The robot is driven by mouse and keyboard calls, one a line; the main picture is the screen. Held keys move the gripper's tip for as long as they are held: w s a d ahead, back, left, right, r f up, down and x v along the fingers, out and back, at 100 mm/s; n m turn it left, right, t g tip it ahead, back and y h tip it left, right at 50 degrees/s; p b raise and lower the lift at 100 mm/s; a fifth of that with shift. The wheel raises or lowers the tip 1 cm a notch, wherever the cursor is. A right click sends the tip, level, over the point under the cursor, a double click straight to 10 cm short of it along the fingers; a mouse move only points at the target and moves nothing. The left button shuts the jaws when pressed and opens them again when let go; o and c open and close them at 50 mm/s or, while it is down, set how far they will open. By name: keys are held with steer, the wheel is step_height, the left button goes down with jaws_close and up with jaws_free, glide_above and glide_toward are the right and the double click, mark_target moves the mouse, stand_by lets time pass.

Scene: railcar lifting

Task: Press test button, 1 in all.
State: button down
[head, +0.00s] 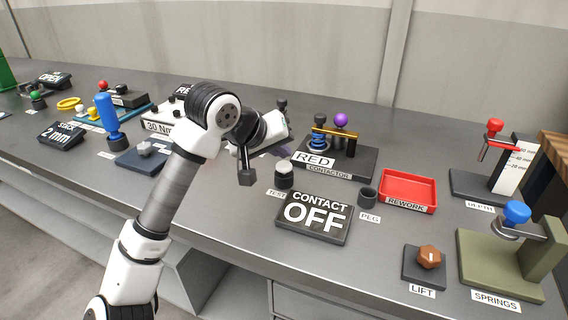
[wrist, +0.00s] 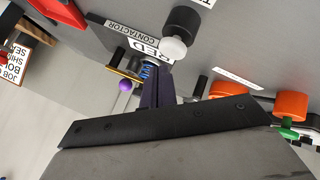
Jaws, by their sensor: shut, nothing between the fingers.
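The test button is a black cylinder with a white cap (head: 284,168), standing on the grey bench by the TEST label in the head view. In the wrist view the white cap (wrist: 174,49) shows at the upper middle, clear of the fingers. My gripper (wrist: 155,88) is shut and empty, its dark fingers pointing toward the contactor side. In the head view my wrist largely hides the fingers, which are just left of and behind the button. The contact sign (head: 315,217) reads OFF.
The RED contactor (head: 335,165), with a blue spring and purple knob (head: 340,120), stands behind the button. A peg holder (head: 367,196) and a red rework tray (head: 408,190) are to the right. A blue-handled tool (head: 107,112) stands at left. Some bare bench lies left of the button.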

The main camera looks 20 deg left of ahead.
mark_target(281, 166)
steer(key=shift+f+b, duration=1.05)
steer(key=shift+b, duration=0.65)
stand_by(0.7)
stand_by(0.3)
steer(key=shift+r+p, duration=0.3)
steer(key=shift+r, duration=0.75)
steer(key=shift+r+p, duration=1.1)
steer(key=shift+r, duration=1.4)
